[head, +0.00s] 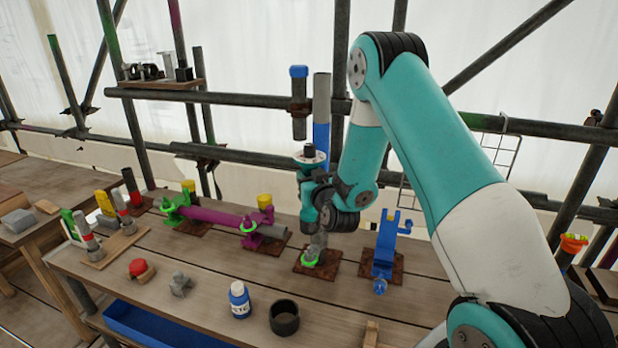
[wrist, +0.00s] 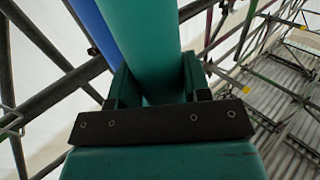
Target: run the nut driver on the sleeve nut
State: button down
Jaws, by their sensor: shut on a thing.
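My gripper (head: 316,192) is in the middle of the head view, above the back half of the bench. In the wrist view, my gripper (wrist: 154,88) is shut on a teal cylindrical body, which I take to be the nut driver (wrist: 147,45). Its full shape is hard to make out in the head view among my teal wrist parts. Below my gripper, a grey fitting with a bright green ring (head: 311,258) stands on a brown plate. The sleeve nut cannot be told apart clearly there. Whether the driver touches the fitting cannot be told.
A purple pipe assembly (head: 215,217) lies left of my gripper, and a blue bracket (head: 384,245) stands right. A blue-and-white bottle (head: 240,300) and dark cup (head: 284,318) are in front. Scaffold tubes and a blue-and-grey post (head: 321,110) stand behind. A blue tray (head: 150,325) sits below the bench front.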

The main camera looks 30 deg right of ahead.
aim_at(313, 218)
notch_tip(313, 218, down, 11)
jog(key=b, duration=1)
jog(key=shift+b, duration=0.4)
jog(key=shift+s+a+f, duration=0.1)
jog(key=shift+f, duration=0.1)
